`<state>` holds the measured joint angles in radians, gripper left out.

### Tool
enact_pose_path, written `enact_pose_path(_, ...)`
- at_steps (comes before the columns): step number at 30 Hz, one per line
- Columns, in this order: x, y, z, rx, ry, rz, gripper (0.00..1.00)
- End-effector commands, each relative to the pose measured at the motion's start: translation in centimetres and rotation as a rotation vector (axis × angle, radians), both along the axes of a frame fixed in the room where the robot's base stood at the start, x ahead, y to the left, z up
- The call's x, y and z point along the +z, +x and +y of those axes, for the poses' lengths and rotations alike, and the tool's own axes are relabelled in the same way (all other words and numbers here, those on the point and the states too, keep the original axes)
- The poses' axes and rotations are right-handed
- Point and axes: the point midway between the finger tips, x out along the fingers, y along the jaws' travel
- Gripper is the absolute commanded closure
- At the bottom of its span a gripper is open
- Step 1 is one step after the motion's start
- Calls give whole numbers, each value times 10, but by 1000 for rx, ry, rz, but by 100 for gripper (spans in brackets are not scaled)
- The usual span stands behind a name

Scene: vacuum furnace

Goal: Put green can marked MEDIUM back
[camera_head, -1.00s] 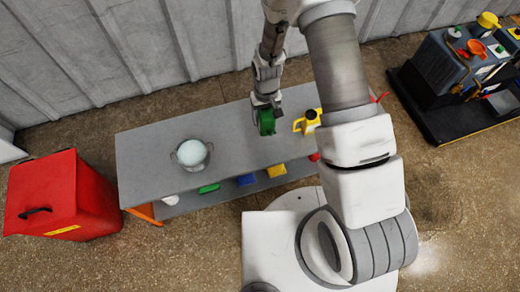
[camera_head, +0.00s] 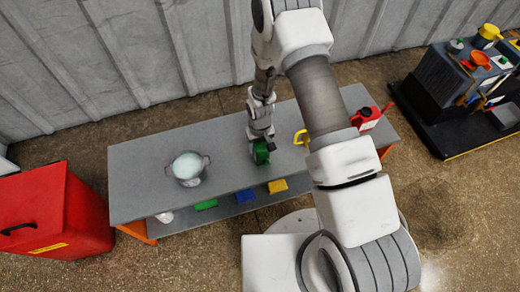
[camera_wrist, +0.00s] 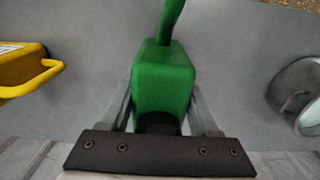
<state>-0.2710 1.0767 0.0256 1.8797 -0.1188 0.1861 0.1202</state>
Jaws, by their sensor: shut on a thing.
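My gripper (camera_wrist: 163,108) is shut on a green can (camera_wrist: 163,78), with one finger on each side of its body. The can's green spout or handle points toward the top of the wrist view, and a dark part shows at its lower end. In the head view my gripper (camera_head: 260,138) points down with the green can (camera_head: 261,153) over the front half of the grey bench (camera_head: 135,180). I cannot tell whether the can touches the bench top. No MEDIUM marking is readable.
A yellow can (camera_head: 300,138) stands right of my gripper, partly behind my arm. A red can (camera_head: 366,118) is at the bench's right end. A metal pot (camera_head: 188,168) stands left. Green (camera_head: 206,204), blue (camera_head: 245,197) and yellow (camera_head: 277,186) items sit on the lower shelf.

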Motion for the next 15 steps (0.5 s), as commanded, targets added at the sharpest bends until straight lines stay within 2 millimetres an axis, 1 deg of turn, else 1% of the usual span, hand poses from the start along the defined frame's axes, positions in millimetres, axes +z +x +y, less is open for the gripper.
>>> enact_pose_path(7, -1, 1, 0, 0, 1, -2, 100)
enact_pose_path(11, -6, 1, 0, 0, 1, -2, 100)
enact_pose_path(12, -4, 1, 0, 0, 0, -1, 31)
enact_pose_path(14, -4, 1, 0, 0, 0, -1, 20)
enact_pose_path(15, -4, 1, 0, 0, 0, -1, 13)
